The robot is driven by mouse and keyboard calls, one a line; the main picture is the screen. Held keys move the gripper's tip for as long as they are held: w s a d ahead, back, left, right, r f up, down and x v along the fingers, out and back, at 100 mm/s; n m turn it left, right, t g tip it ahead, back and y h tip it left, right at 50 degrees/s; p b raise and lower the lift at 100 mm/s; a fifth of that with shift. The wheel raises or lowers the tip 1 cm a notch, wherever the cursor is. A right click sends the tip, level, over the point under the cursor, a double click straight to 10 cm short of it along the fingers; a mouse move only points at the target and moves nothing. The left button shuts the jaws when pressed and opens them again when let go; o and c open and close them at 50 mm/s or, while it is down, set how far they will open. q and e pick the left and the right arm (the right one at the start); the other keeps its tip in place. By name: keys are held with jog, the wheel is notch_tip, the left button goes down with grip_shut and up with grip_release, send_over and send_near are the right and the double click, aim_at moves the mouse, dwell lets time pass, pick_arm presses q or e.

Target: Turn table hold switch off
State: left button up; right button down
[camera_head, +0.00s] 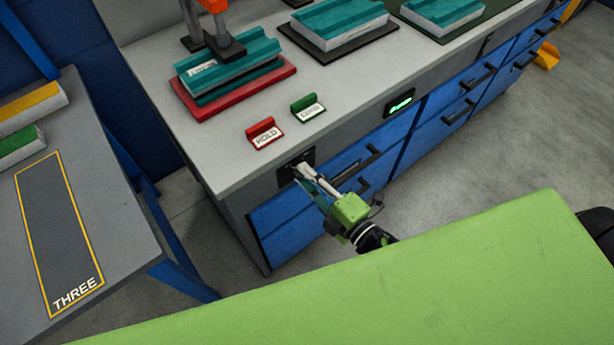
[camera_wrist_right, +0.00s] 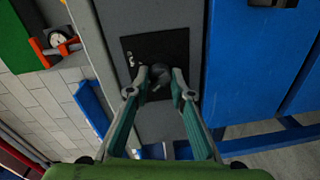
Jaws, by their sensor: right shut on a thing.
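The switch sits on a small black plate (camera_head: 296,165) on the front face of the grey counter, near its left end. In the right wrist view the black plate (camera_wrist_right: 127,50) shows with a dark rotary knob (camera_wrist_right: 160,82) in its middle. My right gripper (camera_head: 305,170) reaches the plate, and its fingers cover the knob in the head view. In the wrist view the right gripper (camera_wrist_right: 160,76) has its fingertips on both sides of the knob, shut on it. The plate's lettering is too small to read. My left gripper is not in view.
A red HOLD sign (camera_head: 264,134) and a green sign (camera_head: 308,108) stand on the counter (camera_head: 225,160). A teal panel lies on a red base (camera_head: 235,92) under a press. Blue drawers with black handles (camera_head: 372,155) lie beside the switch. A table marked THREE (camera_head: 120,225) stands at left.

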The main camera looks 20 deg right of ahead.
dwell(0.4)
jog(key=c, duration=1.8)
grip_release()
jog(key=v, duration=1.2)
jog(key=shift+f, duration=0.1)
